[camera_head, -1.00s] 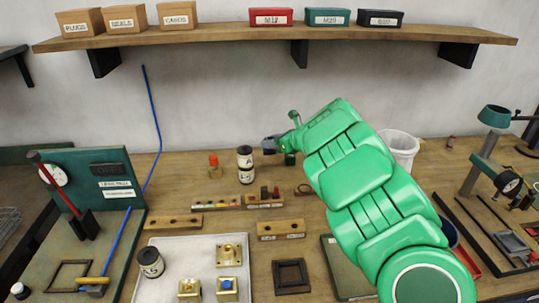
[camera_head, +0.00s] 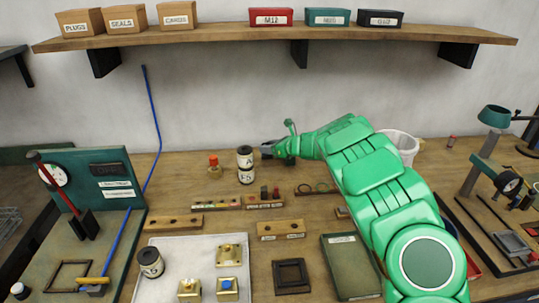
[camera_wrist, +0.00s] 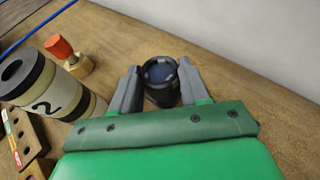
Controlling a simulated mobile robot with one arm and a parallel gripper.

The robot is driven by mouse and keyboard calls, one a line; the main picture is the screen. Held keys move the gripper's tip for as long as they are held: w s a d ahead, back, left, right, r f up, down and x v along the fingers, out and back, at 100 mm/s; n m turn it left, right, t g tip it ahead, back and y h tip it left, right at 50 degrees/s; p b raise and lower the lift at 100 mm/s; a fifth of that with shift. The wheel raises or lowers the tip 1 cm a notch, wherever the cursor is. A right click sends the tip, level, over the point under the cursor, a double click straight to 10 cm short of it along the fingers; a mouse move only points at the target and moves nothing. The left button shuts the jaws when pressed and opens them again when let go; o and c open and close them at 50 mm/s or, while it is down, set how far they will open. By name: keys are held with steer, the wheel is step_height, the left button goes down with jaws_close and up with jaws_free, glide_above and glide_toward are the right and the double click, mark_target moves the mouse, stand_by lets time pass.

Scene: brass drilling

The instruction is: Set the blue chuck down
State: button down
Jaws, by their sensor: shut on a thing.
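The blue chuck (camera_wrist: 160,92) shows in the wrist view as a dark round body with a blue-tinted top. It sits between the two grey fingers of my gripper (camera_wrist: 160,68), which is shut on it. It is over bare wood at the back of the bench; I cannot tell whether its base touches the wood. In the head view my gripper (camera_head: 267,150) is low near the wall, just right of the striped canisters, and the chuck is not clearly visible there.
Striped canisters (camera_head: 245,165) stand close left of my gripper; one (camera_wrist: 55,95) is marked 2 in the wrist view. An orange-topped brass piece (camera_head: 214,165) stands further left. A wooden strip (camera_head: 318,189) lies in front. A white bin (camera_head: 401,146) is at the right.

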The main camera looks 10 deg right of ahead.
steer(key=shift+w+f, duration=0.3)
steer(key=shift+f, duration=1.5)
steer(key=shift+f, duration=0.1)
steer(key=c, duration=0.5)
jaws_free()
steer(key=shift+c, duration=0.2)
steer(key=v, duration=1.2)
